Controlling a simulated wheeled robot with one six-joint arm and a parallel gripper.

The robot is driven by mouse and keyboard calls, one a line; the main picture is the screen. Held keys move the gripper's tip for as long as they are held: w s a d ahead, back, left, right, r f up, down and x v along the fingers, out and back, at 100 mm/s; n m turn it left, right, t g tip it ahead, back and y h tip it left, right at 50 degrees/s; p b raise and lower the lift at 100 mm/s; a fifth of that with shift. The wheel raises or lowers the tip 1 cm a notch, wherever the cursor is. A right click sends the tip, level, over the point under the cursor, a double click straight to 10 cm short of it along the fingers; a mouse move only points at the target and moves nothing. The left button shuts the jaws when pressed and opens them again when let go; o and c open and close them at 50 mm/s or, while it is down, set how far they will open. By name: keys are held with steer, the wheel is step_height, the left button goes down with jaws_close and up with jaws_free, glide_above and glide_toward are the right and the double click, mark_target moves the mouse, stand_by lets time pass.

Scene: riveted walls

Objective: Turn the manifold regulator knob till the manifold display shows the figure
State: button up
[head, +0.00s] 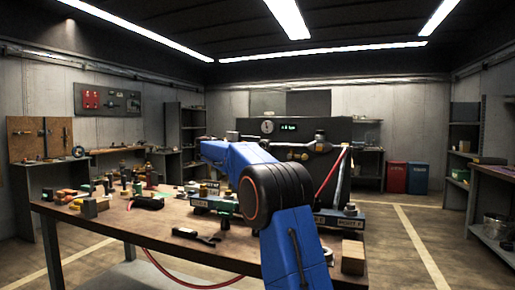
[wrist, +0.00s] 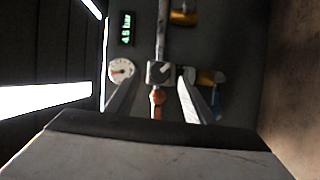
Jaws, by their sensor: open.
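The manifold display (wrist: 126,28) is lit green and seems to read 4.5 bar, sideways in the wrist view. It is a small green readout in the head view (head: 289,127). A round white gauge (wrist: 120,71) with a red mark sits beside it. A grey square-looking knob (wrist: 160,72) with a pale mark lies on the pipe line, an orange-red part (wrist: 157,97) next to it. My gripper (wrist: 160,80) is open, its fingers on either side of the knob in the picture; contact cannot be told. In the head view my arm hides the knob and gripper.
Yellow parts (wrist: 184,16) (wrist: 206,77) sit on the panel near the fingers. The dark manifold panel (head: 340,130) stands beyond a cluttered workbench (head: 110,215). A red hose (head: 327,177) rises beside the arm. Floor is clear at right.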

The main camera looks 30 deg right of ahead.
steer(key=v, duration=1.4)
steer(key=shift+a, duration=0.15)
steer(key=s+f+y, duration=0.3)
steer(key=s+f, duration=0.2)
steer(key=s, duration=0.4)
steer(key=s+a+f+y, duration=0.1)
steer(key=s+f+y, duration=0.3)
steer(key=s, duration=0.5)
steer(key=s+f+y, duration=0.1)
steer(key=s+f, duration=0.5)
steer(key=s, duration=0.2)
steer(key=s+a+f+m+y, duration=0.1)
steer(key=s+a+f+y, duration=0.3)
steer(key=s+a+f, duration=0.3)
steer(key=s+a+f+m+y, duration=0.1)
steer(key=s+a+f+y, duration=0.4)
steer(key=s+f, duration=1.2)
steer(key=s+a, duration=0.2)
steer(key=s, duration=0.3)
steer(key=shift+a, duration=0.15)
